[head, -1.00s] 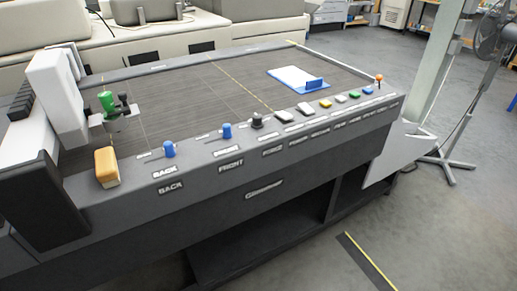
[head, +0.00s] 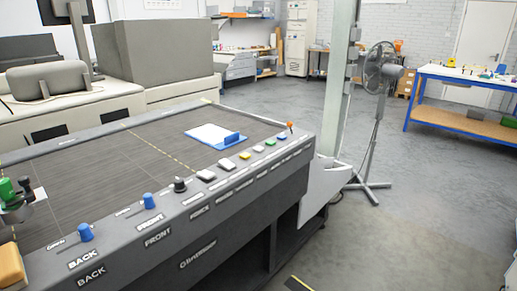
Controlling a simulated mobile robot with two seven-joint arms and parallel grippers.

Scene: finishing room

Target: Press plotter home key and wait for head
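The flatbed plotter (head: 255,190) fills the lower left of the head view. Its sloped front panel carries a row of controls with labels. From left come two blue knobs marked BACK (head: 85,233) and FRONT (head: 150,201), and a black knob (head: 180,185). Then come pale keys (head: 206,176), a yellow key (head: 245,155), a green key (head: 270,143) and a blue key (head: 282,138). Their labels are too small to read, so I cannot tell which is home. The plotter head with a green tool (head: 10,190) is partly cut off at the left edge. Neither gripper shows.
A white sheet with a blue bar (head: 213,135) lies on the bed. An orange-topped control (head: 290,126) stands at the panel's far end. A pale post (head: 338,90) and a standing fan (head: 380,75) are beyond it. Open floor (head: 430,220) lies at right.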

